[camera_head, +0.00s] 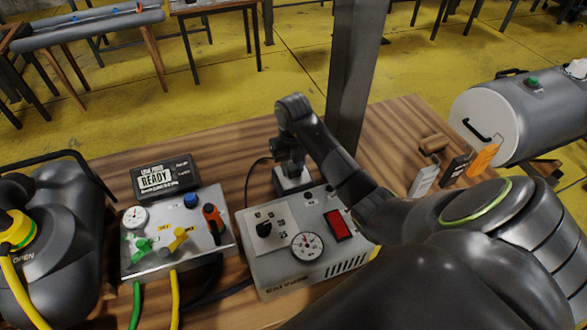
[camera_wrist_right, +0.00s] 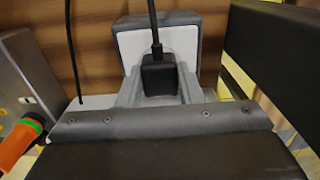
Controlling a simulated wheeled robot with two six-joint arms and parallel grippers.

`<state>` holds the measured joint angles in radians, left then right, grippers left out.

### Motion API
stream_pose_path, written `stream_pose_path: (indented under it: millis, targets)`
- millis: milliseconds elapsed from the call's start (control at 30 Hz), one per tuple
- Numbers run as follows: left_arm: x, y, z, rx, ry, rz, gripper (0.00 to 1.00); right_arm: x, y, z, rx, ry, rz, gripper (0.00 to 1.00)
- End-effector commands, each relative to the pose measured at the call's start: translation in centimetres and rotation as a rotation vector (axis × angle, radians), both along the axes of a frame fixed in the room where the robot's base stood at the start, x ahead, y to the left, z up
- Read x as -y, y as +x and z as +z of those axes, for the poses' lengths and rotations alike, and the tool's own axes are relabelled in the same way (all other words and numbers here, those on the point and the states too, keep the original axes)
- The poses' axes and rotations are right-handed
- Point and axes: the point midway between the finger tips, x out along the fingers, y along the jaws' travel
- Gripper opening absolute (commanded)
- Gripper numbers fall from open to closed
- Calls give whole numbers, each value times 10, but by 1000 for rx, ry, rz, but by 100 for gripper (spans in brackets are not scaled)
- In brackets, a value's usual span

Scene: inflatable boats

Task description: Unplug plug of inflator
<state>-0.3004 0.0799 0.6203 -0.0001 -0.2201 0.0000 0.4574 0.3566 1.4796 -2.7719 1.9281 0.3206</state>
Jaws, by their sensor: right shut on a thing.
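My right arm reaches in from the right in the head view, and its gripper (camera_head: 292,168) points down at a socket box (camera_head: 283,187) behind the grey control box. In the right wrist view a black plug (camera_wrist_right: 159,77) with a cable running up from it sits against the white face of the socket box (camera_wrist_right: 190,45). The right gripper's jaws (camera_wrist_right: 158,92) are shut on the plug. The head view hides the plug behind the gripper. I cannot tell whether the prongs are fully in the socket. My left gripper is not in view.
The grey control box (camera_head: 268,272) has a dial, gauge and red switch. Left of it stand a valve panel (camera_head: 200,250), a READY display (camera_head: 165,178) and a black device with a yellow cap (camera_head: 18,230). A dark post (camera_head: 352,80) rises behind the wooden table.

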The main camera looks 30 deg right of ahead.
Motion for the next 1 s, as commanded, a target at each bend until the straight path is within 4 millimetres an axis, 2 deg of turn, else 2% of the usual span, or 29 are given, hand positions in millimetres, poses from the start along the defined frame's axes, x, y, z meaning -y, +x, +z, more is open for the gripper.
stream_pose_path:
  millis: [267, 1000]
  targets:
    - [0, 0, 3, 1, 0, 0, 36, 0, 0, 3, 1, 0, 0, 0]
    - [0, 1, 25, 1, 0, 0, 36, 0, 0, 33, 1, 0, 0, 0]
